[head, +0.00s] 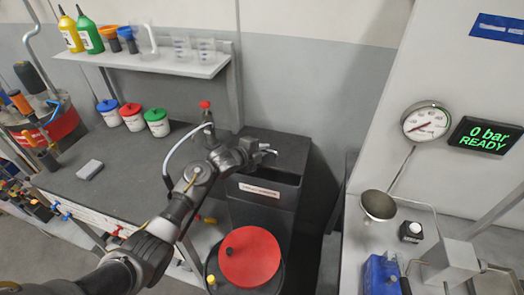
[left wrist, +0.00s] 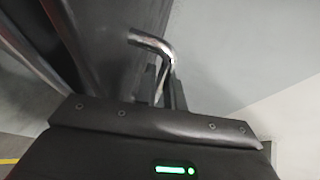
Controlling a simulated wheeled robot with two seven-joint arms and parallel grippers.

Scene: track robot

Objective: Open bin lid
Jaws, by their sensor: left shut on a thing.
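The dark bin (head: 262,212) with a white label stands beside the bench, against the wall. Its dark lid (head: 290,148) is at the top. A dark gap shows between the lid and the labelled front, but I cannot tell the lid's exact angle. My left gripper (head: 266,152) reaches over the bin from the left and is shut on a bent chrome handle. In the left wrist view the handle (left wrist: 153,44) rises from between the dark fingers (left wrist: 162,90). The fingers' grip is partly hidden by the gripper body. My right gripper is not in view.
A red-topped drum (head: 250,262) stands in front of the bin. The bench (head: 110,190) with lidded tubs (head: 132,115) is at left, under a shelf (head: 160,62) of bottles and beakers. A gauge (head: 426,122) and metal counter are at right.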

